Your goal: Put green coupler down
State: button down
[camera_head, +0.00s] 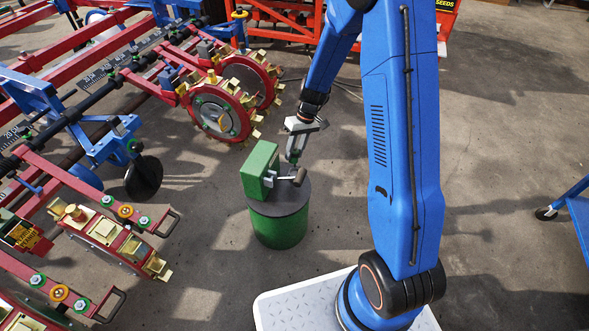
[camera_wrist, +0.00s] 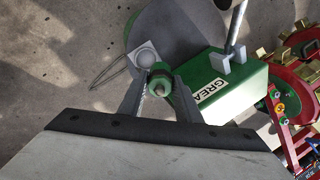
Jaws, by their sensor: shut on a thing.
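My gripper (camera_head: 294,150) hangs over the dark lid of a green drum (camera_head: 279,232), beside the right side of a green box (camera_head: 261,167). In the wrist view its two fingers (camera_wrist: 160,84) are shut on the green coupler (camera_wrist: 159,74), a small round green part with a metal tip. The coupler sits between the fingertips, close to the box marked "GREA" (camera_wrist: 222,88) in that view. The coupler is too small to make out clearly in the head view. Whether it touches the lid cannot be told.
The red planter (camera_head: 222,110) with toothed wheels stands at left.

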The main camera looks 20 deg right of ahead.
notch_tip(320, 180, down, 7)
jog(key=shift+d+f, duration=0.1)
jog(key=shift+f, duration=0.15)
